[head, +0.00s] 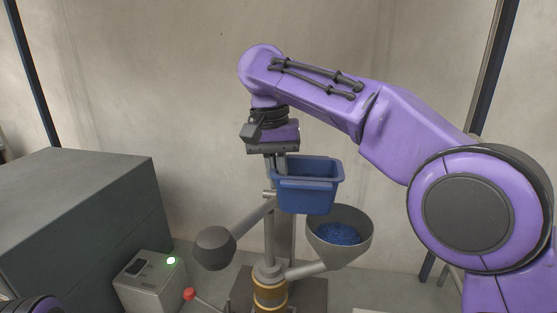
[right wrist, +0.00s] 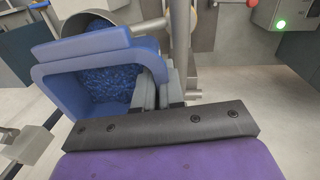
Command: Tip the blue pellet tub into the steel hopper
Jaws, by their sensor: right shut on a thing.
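The blue pellet tub (head: 308,196) hangs roughly upright in the head view, above and slightly left of the steel hopper (head: 362,244). My right gripper (head: 281,172) is shut on the tub's left wall. In the right wrist view, the grey fingers (right wrist: 163,92) grip the tub's rim (right wrist: 80,44), and blue pellets (right wrist: 108,85) lie inside the tub. Blue pellets (head: 338,234) also lie in the hopper. The hopper's rim (right wrist: 130,28) shows partly behind the tub in the right wrist view. My left gripper is out of view.
The hopper sits on an arm of a steel post (head: 269,240) with a dark round weight (head: 215,249) at left. A control box (head: 148,286) with a green light and a red-knobbed lever (head: 190,294) stand low at left. A large grey cabinet (head: 85,215) fills the left side.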

